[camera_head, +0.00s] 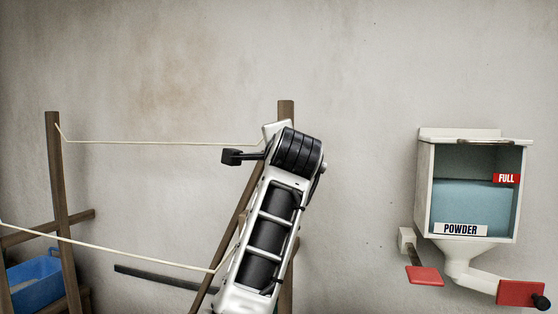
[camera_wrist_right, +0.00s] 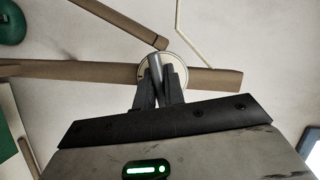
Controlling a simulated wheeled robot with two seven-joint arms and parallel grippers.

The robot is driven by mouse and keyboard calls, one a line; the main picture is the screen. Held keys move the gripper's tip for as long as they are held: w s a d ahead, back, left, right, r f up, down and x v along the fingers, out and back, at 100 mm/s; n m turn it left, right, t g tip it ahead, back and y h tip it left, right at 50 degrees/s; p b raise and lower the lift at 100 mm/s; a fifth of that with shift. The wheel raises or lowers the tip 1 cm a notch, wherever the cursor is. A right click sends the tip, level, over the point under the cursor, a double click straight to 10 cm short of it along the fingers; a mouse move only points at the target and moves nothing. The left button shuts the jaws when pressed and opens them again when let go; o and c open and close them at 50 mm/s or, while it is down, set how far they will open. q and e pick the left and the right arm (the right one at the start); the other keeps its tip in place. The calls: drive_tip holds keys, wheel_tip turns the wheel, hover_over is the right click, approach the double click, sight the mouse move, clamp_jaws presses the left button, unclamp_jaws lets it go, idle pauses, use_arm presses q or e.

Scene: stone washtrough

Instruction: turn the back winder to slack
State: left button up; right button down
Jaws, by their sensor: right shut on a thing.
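In the right wrist view the back winder shows as a round pale disc (camera_wrist_right: 183,69) on a wooden post (camera_wrist_right: 215,80), with a grey metal handle (camera_wrist_right: 155,64) standing out from it. My right gripper (camera_wrist_right: 160,75) has its dark fingers shut on this handle. In the head view my right arm covers the winder and the gripper in front of the right post (camera_head: 286,106). The back line (camera_head: 160,142) runs almost level from the left post (camera_head: 54,150) to behind my arm. My left gripper is in neither view.
A front line (camera_head: 110,248) slopes down to the right toward my arm. A blue tub (camera_head: 35,285) stands at lower left. A powder dispenser (camera_head: 424,190) with red paddles (camera_head: 425,276) hangs on the right wall. The wall between arm and dispenser is clear.

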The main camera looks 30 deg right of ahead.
drive_tip(key=shift+f+m+t+b, duration=0.1)
drive_tip(key=shift+m+t+b, duration=0.25)
drive_tip(key=shift+m, duration=0.45)
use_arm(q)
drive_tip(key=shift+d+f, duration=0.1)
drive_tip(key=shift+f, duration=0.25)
use_arm(e)
drive_tip(key=shift+m, duration=0.3)
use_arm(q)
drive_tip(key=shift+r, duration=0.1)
use_arm(e)
drive_tip(key=shift+m+t, duration=0.25)
drive_tip(key=shift+m, duration=0.05)
drive_tip(key=c, duration=1.5)
unclamp_jaws()
drive_tip(key=shift+s+a, duration=0.1)
drive_tip(key=shift+s, duration=0.1)
use_arm(q)
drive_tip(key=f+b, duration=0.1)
drive_tip(key=b, duration=0.1)
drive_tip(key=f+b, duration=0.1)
drive_tip(key=b, duration=0.1)
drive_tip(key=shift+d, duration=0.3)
use_arm(e)
drive_tip(key=v, duration=1.5)
drive_tip(key=shift+s+a+f, duration=0.1)
drive_tip(key=shift+s+a, duration=0.05)
drive_tip(key=shift+a, duration=0.05)
